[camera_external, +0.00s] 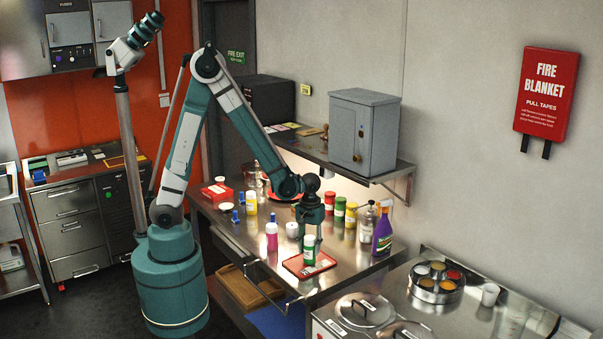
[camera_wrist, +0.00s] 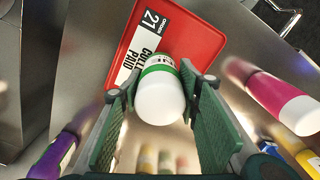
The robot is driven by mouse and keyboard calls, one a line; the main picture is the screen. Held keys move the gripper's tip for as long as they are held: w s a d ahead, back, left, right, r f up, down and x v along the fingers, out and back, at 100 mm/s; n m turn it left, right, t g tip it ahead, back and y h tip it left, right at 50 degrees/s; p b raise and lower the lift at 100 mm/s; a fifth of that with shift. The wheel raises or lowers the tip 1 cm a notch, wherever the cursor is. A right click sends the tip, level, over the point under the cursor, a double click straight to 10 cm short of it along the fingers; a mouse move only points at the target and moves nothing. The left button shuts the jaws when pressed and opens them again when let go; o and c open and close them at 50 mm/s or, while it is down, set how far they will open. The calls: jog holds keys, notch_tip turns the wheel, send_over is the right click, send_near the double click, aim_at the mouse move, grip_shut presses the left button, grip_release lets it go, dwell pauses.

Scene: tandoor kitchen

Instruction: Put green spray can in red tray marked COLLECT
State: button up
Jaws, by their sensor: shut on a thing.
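The green spray can (camera_external: 309,252), with a white top and a white label, is upright in my gripper (camera_external: 309,238). In the wrist view the can (camera_wrist: 160,95) sits between the two green finger pads, and my gripper (camera_wrist: 160,88) is shut on it. The red tray (camera_external: 293,265) lies near the front edge of the steel table, directly under the can. In the wrist view the tray (camera_wrist: 190,40) shows a card with "ORDER 21" and partly covered lettering. I cannot tell whether the can's base touches the tray.
A purple spray bottle (camera_external: 382,234), a metal jar (camera_external: 366,223) and several coloured jars stand behind and right. A shelf (camera_external: 330,160) overhangs the table's back.

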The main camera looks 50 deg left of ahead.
jog(key=shift+f, duration=0.4)
jog(key=o, duration=1.1)
jog(key=shift+r, duration=0.25)
jog(key=shift+r, duration=5.95)
jog(key=shift+a+r, duration=0.1)
